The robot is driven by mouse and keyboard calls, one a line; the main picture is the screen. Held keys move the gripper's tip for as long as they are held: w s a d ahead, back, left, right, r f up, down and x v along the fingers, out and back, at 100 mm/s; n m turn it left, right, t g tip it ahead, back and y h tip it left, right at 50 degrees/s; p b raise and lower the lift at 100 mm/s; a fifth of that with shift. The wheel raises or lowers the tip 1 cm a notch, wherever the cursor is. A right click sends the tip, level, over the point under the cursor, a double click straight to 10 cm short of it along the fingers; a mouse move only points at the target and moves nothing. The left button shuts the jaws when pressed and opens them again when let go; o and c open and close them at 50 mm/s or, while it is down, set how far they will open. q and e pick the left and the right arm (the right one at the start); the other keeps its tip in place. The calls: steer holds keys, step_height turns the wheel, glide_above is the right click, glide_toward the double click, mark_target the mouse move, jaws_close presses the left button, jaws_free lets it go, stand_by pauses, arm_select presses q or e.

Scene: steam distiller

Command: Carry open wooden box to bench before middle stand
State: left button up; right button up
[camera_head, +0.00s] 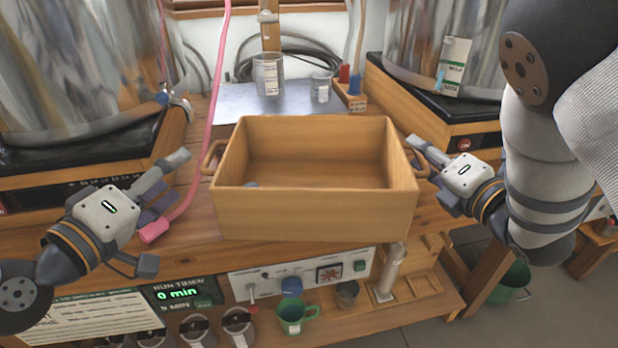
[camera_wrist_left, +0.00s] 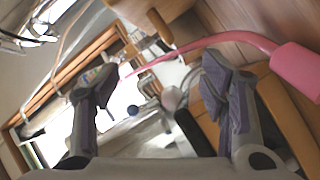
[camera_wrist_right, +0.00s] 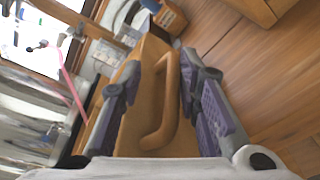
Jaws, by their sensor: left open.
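The open wooden box (camera_head: 315,215) is at the front of the bench, upright, before the metal plate in the middle. I cannot tell if its base fully rests there. A small grey thing shows inside it. Its right handle (camera_head: 421,166) is between the spread fingers of my right gripper (camera_head: 428,170); in the right wrist view the handle (camera_wrist_right: 165,105) shows gaps to both fingers. My left gripper (camera_head: 163,210) is open and empty, left of and apart from the left handle (camera_head: 212,157). The left wrist view shows its spread fingers (camera_wrist_left: 155,80).
A pink hose (camera_head: 203,130) runs down beside my left gripper to the bench front. Large metal vessels stand on bases at left (camera_head: 85,165) and right (camera_head: 440,105). Beakers (camera_head: 268,75) stand behind the box. A lower shelf holds a green mug (camera_head: 291,318) and a control panel (camera_head: 305,275).

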steer(key=o, duration=0.8)
arm_select(q)
steer(key=shift+v, duration=0.85)
steer(key=c, duration=0.7)
arm_select(e)
steer(key=v, duration=1.2)
steer(key=shift+d, duration=0.1)
steer(key=c, duration=0.6)
steer(key=shift+c, duration=0.2)
